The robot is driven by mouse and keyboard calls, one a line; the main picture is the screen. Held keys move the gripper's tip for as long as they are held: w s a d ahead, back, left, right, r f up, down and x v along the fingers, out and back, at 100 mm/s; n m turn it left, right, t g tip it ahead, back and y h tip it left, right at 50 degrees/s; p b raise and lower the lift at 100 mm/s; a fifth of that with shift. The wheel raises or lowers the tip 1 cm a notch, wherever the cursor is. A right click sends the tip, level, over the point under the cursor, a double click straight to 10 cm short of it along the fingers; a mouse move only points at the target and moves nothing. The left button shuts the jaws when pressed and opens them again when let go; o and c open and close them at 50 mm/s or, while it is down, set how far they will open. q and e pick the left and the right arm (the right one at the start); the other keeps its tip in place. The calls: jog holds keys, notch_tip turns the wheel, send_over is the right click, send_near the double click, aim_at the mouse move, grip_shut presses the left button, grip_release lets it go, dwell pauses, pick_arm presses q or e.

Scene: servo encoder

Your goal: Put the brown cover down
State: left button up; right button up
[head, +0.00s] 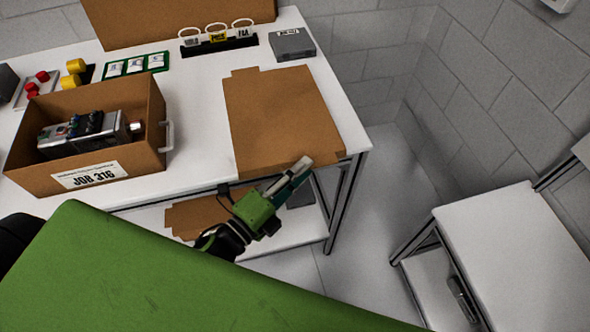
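The brown cover (275,115) is a flat cardboard sheet with small tabs. It appears to lie flat on the right part of the white table, its front edge close to the table's front edge. My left gripper (302,171) is at the cover's front edge, right of its middle, and overlaps it in the head view. Its fingers look close together. Whether they grip the cover's edge or are apart from it cannot be told. My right gripper is not in view.
Left of the cover stands an open cardboard box (93,181) labelled JOB 316, with a device inside. A grey box (292,45) and a tag rack (218,46) are behind. Another brown sheet (196,216) lies on the lower shelf. A second white table (520,245) stands at right.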

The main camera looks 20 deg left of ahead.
pick_arm(q)
jog(key=b+v, duration=0.2)
jog(key=v, duration=1)
jog(key=shift+r+b, duration=0.2)
jog(key=shift+b, duration=0.2)
jog(key=s+a+f+n+g+y, duration=0.15)
jog(key=f+n, duration=0.25)
jog(key=f, duration=0.8)
jog(key=s+a+f+n+g+y, duration=0.1)
jog(key=a+f+n+g+y, duration=0.2)
jog(key=f, duration=0.8)
jog(key=s+a+f+n+g+y, duration=0.15)
jog(key=f+n, duration=0.35)
jog(key=f, duration=0.7)
jog(key=s+f+n+g+y, duration=0.1)
jog(key=s+f+n+g, duration=0.7)
jog(key=s+f, duration=1.2)
jog(key=shift+s+f+g, duration=0.4)
jog(key=shift+s+g, duration=0.3)
jog(key=shift+g, duration=0.3)
jog(key=shift+s+a, duration=0.1)
jog(key=shift+s, duration=0.05)
